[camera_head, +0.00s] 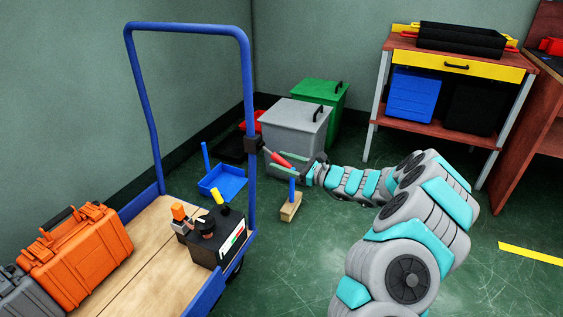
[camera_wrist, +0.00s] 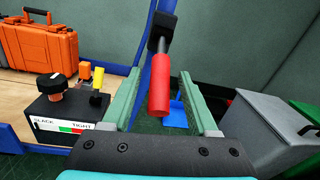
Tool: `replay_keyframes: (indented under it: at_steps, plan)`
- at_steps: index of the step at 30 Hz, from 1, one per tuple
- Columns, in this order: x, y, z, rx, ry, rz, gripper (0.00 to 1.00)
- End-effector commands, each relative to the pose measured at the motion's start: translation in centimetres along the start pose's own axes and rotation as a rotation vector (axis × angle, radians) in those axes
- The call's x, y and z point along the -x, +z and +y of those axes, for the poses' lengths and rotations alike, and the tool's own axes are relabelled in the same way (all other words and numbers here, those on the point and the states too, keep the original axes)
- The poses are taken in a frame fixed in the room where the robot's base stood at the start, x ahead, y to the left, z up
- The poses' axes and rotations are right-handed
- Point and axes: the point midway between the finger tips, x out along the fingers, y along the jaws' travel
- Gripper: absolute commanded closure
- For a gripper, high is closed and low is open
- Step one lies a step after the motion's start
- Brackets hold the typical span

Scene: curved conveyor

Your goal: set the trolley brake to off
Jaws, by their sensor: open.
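The trolley (camera_head: 245,120) has a blue frame and handle bar and a wooden deck. A brake lever with a red grip (camera_head: 279,159) is mounted on a black block (camera_head: 252,144) on the frame's near right post. In the wrist view the red grip (camera_wrist: 160,85) hangs down and toward me from the black block (camera_wrist: 155,28). My gripper (camera_head: 284,160) is open, with its green fingers on either side of the red grip. In the wrist view my gripper (camera_wrist: 162,84) shows a gap on both sides of the grip. No brake marking is readable.
A black box (camera_wrist: 75,112) labelled SLACK and TIGHT, with knobs, sits on the deck near an orange case (camera_head: 85,255). A grey bin (camera_head: 295,125), green bin (camera_head: 325,97), blue dustpan (camera_head: 222,182) and brush (camera_head: 291,207) stand beyond.

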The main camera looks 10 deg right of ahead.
Motion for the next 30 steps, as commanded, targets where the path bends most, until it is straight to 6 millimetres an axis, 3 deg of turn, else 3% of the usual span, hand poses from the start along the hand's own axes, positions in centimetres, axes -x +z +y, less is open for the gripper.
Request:
replay_keyframes:
  at_steps: [10, 25, 30]
  plan:
    - [-0.46, 0.03, 0.01, 0.002, 0.001, 0.000, 0.42]
    - [-0.44, 0.04, 0.01, 0.002, 0.001, 0.001, 0.98]
    - [-0.44, 0.04, 0.02, 0.002, 0.001, 0.001, 1.00]
